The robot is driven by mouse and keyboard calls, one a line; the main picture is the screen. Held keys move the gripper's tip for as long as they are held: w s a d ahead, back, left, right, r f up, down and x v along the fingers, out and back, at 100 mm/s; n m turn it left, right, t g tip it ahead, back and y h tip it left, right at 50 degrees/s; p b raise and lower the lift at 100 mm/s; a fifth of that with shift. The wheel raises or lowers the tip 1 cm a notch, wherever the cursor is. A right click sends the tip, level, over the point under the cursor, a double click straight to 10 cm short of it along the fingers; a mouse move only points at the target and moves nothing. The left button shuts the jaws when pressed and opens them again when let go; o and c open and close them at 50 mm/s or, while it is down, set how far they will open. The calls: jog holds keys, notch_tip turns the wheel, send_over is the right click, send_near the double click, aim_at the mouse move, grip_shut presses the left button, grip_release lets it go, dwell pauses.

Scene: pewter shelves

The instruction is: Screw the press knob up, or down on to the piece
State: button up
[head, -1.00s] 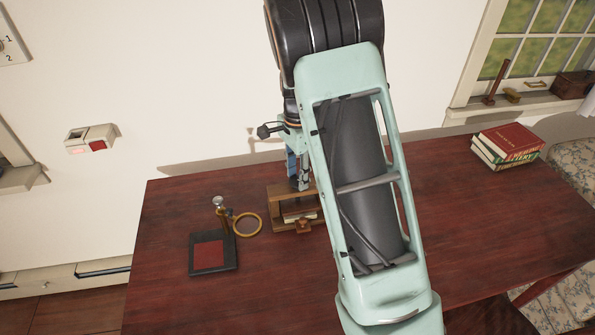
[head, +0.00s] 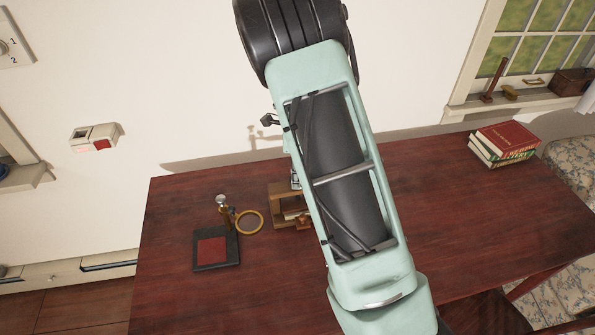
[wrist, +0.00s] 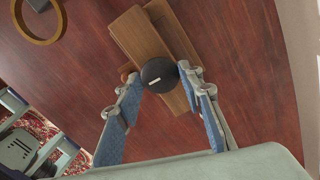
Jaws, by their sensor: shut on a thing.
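The wooden press (head: 282,191) stands on the dark red table, partly hidden behind my arm in the head view. In the wrist view its wooden frame (wrist: 135,35) lies just beyond my fingertips. The press knob (wrist: 158,74) is a round black disc with a small light mark. My gripper (wrist: 158,86) has its two blue-padded fingers closed on the knob from either side. In the head view the gripper is mostly hidden by my arm. Whether the press's screw touches the piece under it is hidden.
A wooden ring (head: 249,222) and a dark stand with a red pad (head: 211,252) and a small upright post are left of the press. Books (head: 503,144) are stacked at the far right.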

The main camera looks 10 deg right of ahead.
jog(key=shift+w, duration=0.1)
dwell(0.3)
jog(key=o, duration=1.2)
jog(key=shift+c, duration=0.2)
notch_tip(320, 180, up, 12)
